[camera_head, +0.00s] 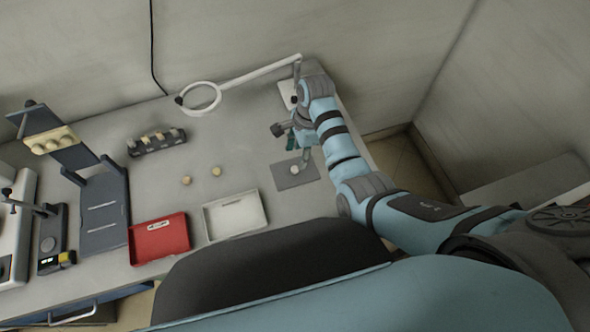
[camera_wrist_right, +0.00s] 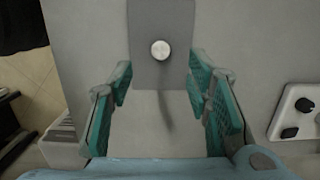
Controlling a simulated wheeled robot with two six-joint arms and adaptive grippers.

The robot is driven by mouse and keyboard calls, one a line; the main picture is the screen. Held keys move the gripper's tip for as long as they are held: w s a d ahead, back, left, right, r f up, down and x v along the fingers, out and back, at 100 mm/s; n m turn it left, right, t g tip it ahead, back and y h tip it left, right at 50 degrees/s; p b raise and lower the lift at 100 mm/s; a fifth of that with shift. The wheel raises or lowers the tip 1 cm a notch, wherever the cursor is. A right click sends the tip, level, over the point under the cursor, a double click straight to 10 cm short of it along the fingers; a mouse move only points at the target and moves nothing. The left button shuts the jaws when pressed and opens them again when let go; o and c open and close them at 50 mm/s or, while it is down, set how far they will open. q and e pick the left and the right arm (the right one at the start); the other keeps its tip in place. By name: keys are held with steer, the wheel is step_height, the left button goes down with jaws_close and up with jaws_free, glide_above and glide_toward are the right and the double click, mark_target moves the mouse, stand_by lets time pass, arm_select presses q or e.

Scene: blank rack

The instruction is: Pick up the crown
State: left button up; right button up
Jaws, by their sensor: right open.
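The crown seems to be the small, round, whitish piece (camera_head: 294,169) on a grey mat (camera_head: 283,181) at the right of the table. In the right wrist view the piece (camera_wrist_right: 160,50) sits on the grey mat (camera_wrist_right: 147,75), with a pale top and dark rim. My right gripper (camera_head: 298,153) is above and close to the mat, its green-padded fingers spread and empty. In the wrist view the fingers (camera_wrist_right: 159,82) stand wide on either side, with the piece centred beyond the tips and apart from them. My left gripper is not in view.
A red tray (camera_head: 143,246) and a white tray (camera_head: 208,230) lie at the front. Two beige discs (camera_head: 186,180) (camera_head: 216,171) lie behind them. A dark rack (camera_head: 157,147) holds several pale pieces. A magnifier lamp (camera_head: 240,79) reaches over the back. The table between discs and mat is clear.

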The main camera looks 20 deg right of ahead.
mark_target(296, 168)
steer(key=f, duration=0.2)
steer(key=f+b, duration=0.1)
steer(key=f, duration=0.4)
steer(key=shift+a+f+b, duration=0.1)
steer(key=shift+a+b, duration=0.25)
steer(key=shift+a, duration=0.05)
steer(key=c, duration=0.8)
